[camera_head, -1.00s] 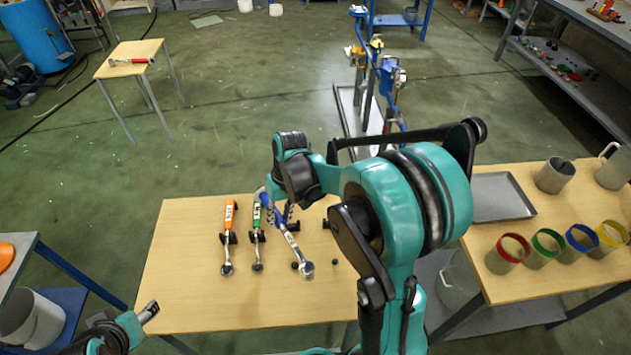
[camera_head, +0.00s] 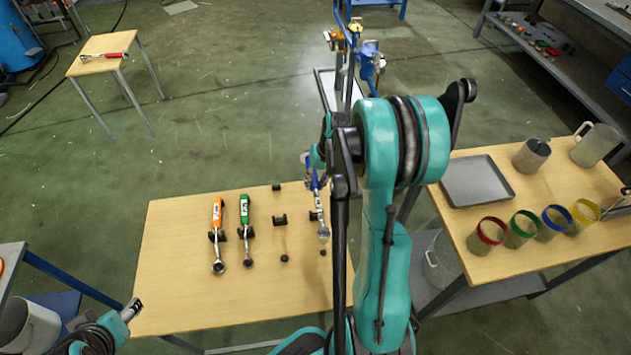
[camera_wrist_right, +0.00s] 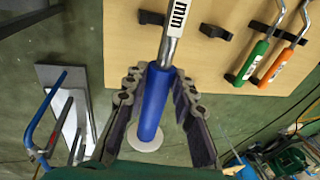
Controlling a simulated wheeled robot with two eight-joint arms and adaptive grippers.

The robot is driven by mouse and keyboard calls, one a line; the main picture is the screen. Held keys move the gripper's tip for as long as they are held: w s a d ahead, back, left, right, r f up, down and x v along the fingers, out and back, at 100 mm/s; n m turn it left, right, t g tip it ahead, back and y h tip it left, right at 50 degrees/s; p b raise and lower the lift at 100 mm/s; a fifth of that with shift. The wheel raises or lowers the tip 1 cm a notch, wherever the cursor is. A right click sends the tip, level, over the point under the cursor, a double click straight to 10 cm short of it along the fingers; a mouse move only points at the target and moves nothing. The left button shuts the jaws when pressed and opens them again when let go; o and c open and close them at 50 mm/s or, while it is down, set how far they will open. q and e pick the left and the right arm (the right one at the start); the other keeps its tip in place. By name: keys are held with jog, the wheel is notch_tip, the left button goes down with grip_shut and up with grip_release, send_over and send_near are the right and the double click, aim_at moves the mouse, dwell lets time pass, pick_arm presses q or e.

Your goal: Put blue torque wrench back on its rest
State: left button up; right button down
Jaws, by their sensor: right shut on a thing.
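The blue torque wrench (camera_head: 312,180) is at the right side of the wooden table (camera_head: 180,290), its metal head toward the table's front. My right gripper (camera_head: 316,158) is shut on its blue handle, partly hidden by my arm. In the right wrist view, the blue handle (camera_wrist_right: 155,100) lies between the fingers (camera_wrist_right: 153,95), with its metal shaft over the table. A black rest piece (camera_head: 280,220) stands empty left of the wrench, with other small black pieces near it. Whether the wrench touches any rest is unclear. My left gripper (camera_head: 136,306) is at the lower left; its jaws are too small to read.
An orange wrench (camera_head: 217,240) and a green wrench (camera_head: 245,235) lie on rests at the left. The right table holds a grey tray (camera_head: 478,180), several coloured-rim cups and metal jugs. A blue-framed stand (camera_head: 350,50) is behind the wrench.

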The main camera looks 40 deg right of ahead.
jog(key=shift+s+f, duration=0.1)
jog(key=shift+s+d+b+x, duration=0.15)
jog(key=shift+b+x, duration=0.75)
jog(key=shift+x, duration=0.05)
jog(key=shift+s+d+b+x, duration=0.1)
jog(key=shift+s+b+x, duration=0.1)
jog(key=shift+b+x, duration=0.7)
jog(key=shift+s+d+b+x, duration=0.15)
jog(key=shift+b+x, duration=0.7)
jog(key=shift+x, duration=0.2)
jog(key=shift+s+b+x, duration=0.15)
jog(key=shift+b+x, duration=0.55)
jog(key=shift+x, duration=0.05)
jog(key=shift+s+b+x, duration=0.1)
jog(key=shift+b+x, duration=0.6)
jog(key=shift+x, duration=0.1)
jog(key=c, duration=1.2)
grip_release()
jog(key=shift+d, duration=0.1)
jog(key=shift+o, duration=0.2)
